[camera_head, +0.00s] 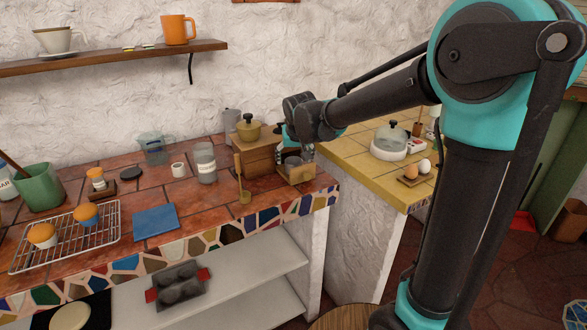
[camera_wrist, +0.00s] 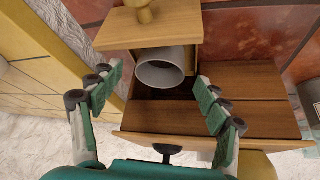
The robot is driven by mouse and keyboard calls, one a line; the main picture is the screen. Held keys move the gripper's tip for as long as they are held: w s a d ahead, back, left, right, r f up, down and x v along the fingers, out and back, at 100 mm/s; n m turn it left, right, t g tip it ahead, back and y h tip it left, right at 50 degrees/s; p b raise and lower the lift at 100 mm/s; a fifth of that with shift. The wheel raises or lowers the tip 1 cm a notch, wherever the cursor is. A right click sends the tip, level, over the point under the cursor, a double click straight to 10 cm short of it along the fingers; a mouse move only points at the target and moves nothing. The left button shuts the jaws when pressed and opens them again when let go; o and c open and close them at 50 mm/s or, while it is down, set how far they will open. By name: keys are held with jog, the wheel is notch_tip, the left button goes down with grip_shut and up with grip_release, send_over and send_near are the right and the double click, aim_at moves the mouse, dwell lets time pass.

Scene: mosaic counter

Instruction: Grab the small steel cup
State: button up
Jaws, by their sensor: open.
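The small steel cup (camera_wrist: 165,70) shows in the wrist view as a plain grey cup with its open mouth facing the camera. It is at the open drawer (camera_wrist: 235,115) of a wooden box (camera_wrist: 140,28), close to the box body. My gripper (camera_wrist: 158,80) is open and empty, with one green-padded finger on each side of the cup in the picture. Whether the fingers touch it I cannot tell. In the head view my gripper (camera_head: 296,143) is above the drawer (camera_head: 297,178), and the arm partly hides that area.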

aim_at(294, 162)
jog(key=shift+x, duration=1.65)
jog(key=c, duration=1.3)
jog(key=shift+o, duration=0.2)
jog(key=shift+r, duration=0.1)
